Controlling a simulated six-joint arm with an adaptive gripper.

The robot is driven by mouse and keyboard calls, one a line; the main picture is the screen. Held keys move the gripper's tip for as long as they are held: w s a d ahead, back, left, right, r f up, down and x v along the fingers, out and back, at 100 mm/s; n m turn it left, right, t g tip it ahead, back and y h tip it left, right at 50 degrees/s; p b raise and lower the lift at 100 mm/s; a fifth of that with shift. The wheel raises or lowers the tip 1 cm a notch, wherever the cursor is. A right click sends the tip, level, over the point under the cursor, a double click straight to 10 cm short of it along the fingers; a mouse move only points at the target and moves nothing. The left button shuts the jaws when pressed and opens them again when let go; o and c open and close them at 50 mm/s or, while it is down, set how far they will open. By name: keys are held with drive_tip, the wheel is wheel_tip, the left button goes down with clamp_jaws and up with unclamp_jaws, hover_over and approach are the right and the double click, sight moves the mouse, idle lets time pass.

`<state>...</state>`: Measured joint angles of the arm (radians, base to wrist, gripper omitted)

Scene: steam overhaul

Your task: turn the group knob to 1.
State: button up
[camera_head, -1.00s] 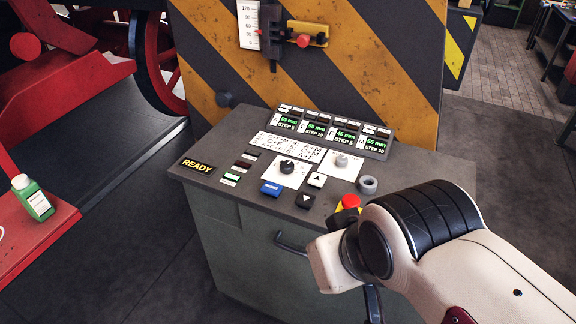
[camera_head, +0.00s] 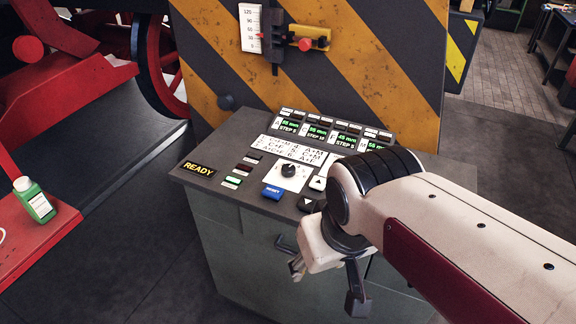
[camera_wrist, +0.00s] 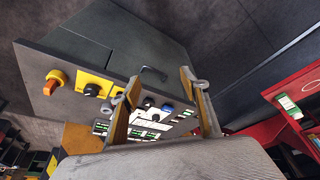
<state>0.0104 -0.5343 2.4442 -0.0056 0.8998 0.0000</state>
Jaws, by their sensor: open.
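A black knob (camera_head: 289,170) sits on a white dial plate on the sloping console top, just below a printed legend (camera_head: 297,149) of numbered letter groups; I take it as the group knob. Its pointer and the dial digits are too small to read. My gripper (camera_head: 326,283) is in front of the console, below its top edge, open and empty, apart from the knob. In the wrist view the open fingers (camera_wrist: 167,86) frame part of the panel, seen roughly upside down.
The blue button (camera_head: 273,191), arrow buttons (camera_head: 318,183) and READY sign (camera_head: 198,168) surround the knob. Displays (camera_head: 320,131) line the panel's back. A handle (camera_head: 285,243) is on the cabinet front. A striped post (camera_head: 350,60) stands behind. A green bottle (camera_head: 36,200) is at left.

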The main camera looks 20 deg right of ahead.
sight(288, 167)
drive_tip(key=w+d+f+m, duration=0.1)
drive_tip(key=w+d+f, duration=0.1)
drive_tip(key=w, duration=0.8)
drive_tip(key=w+d+f+m+g+h, duration=0.1)
drive_tip(key=w+f, duration=0.3)
drive_tip(key=w, duration=0.6)
drive_tip(key=w+d+f+m, duration=0.1)
drive_tip(key=w+d+f, duration=0.2)
drive_tip(key=w, duration=0.8)
drive_tip(key=shift+f+m+g+h, duration=0.4)
drive_tip(key=shift+f, duration=0.05)
drive_tip(key=w, duration=0.3)
drive_tip(key=shift+d+f+m, duration=0.15)
drive_tip(key=shift+d+m, duration=0.15)
drive_tip(key=shift+d, duration=0.1)
drive_tip(key=w+r, duration=0.1)
drive_tip(key=w+r+m+t, duration=0.1)
drive_tip(key=w+d+r+m, duration=0.1)
drive_tip(key=w, duration=0.1)
drive_tip(key=shift+w+t+h, duration=0.1)
drive_tip(key=shift+t+h, duration=0.2)
drive_tip(key=shift+f, duration=0.1)
drive_tip(key=shift+x, duration=3.85)
drive_tip(key=c, duration=1.1)
